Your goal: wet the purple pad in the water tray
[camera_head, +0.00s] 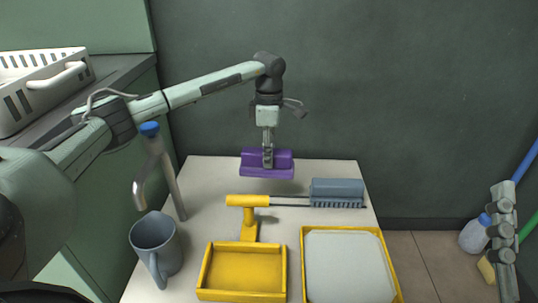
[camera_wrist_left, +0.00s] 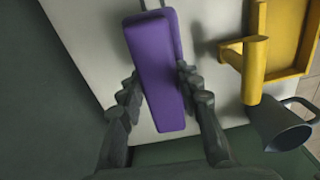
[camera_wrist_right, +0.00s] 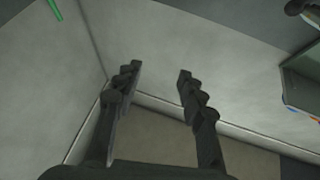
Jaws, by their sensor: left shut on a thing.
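The purple pad (camera_head: 252,170) is a block with a raised grip, near the back edge of the white table. My left gripper (camera_head: 268,158) is shut on the grip from above and holds the pad, apparently just above the table. The left wrist view shows the pad (camera_wrist_left: 155,75) between the fingers. A yellow-rimmed tray (camera_head: 391,270) with a flat pale surface stands at the front right, and a shallow all-yellow tray (camera_head: 245,270) is left of it. I cannot tell which holds water. My right gripper (camera_head: 503,230) is open and empty, off the table to the right; its fingers (camera_wrist_right: 158,75) are apart.
A grey mug (camera_head: 154,245) stands front left, near a metal tap (camera_head: 165,170) with a blue knob. A white basket (camera_head: 40,85) sits on the left counter.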

